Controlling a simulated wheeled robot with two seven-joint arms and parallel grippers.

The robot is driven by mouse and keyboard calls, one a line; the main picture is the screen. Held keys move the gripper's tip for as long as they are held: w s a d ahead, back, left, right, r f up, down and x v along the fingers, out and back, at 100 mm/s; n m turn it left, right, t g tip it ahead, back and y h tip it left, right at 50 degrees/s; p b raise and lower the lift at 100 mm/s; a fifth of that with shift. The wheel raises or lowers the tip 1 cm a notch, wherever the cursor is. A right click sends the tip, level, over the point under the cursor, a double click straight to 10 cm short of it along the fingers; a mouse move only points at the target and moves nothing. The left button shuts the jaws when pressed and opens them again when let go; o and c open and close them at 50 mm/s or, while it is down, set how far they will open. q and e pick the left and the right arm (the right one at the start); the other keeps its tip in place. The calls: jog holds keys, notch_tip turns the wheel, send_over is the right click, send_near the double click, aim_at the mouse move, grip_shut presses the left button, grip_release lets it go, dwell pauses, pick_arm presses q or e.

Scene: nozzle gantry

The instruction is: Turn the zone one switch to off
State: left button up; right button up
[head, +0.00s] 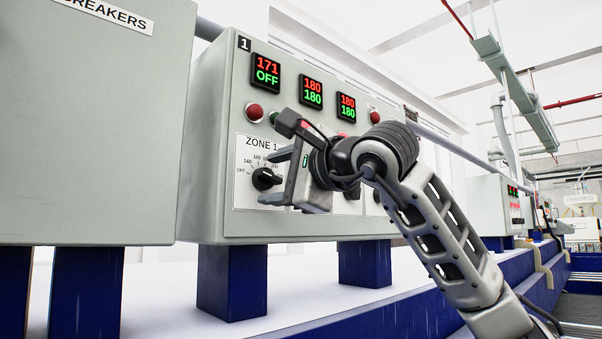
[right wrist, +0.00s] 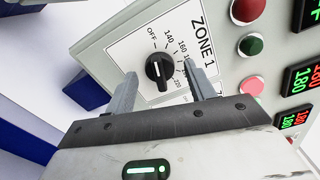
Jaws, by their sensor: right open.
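The zone one switch is a round black knob (head: 266,179) on a white dial plate marked ZONE 1, and it also shows in the right wrist view (right wrist: 158,71). Its white line points towards the OFF mark in the right wrist view. The display above it (head: 266,71) reads 171 in red and OFF in green. My right gripper (head: 272,177) is open in front of the dial. In the right wrist view its two fingers (right wrist: 160,80) stand apart on either side of the knob, with nothing between them touching it visibly. My left gripper is out of view.
The grey control box (head: 215,150) also bears two displays (head: 312,92) reading 180 over 180, a red button (head: 254,112) and other knobs partly hidden by my right arm. A breaker cabinet (head: 95,140) stands at the left. Blue posts (head: 232,282) support the box.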

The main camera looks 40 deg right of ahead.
jog(key=s+d+b, duration=0.1)
jog(key=s+b, duration=0.2)
jog(key=s, duration=1.2)
jog(key=shift+s+d, duration=0.15)
jog(key=shift+s, duration=0.15)
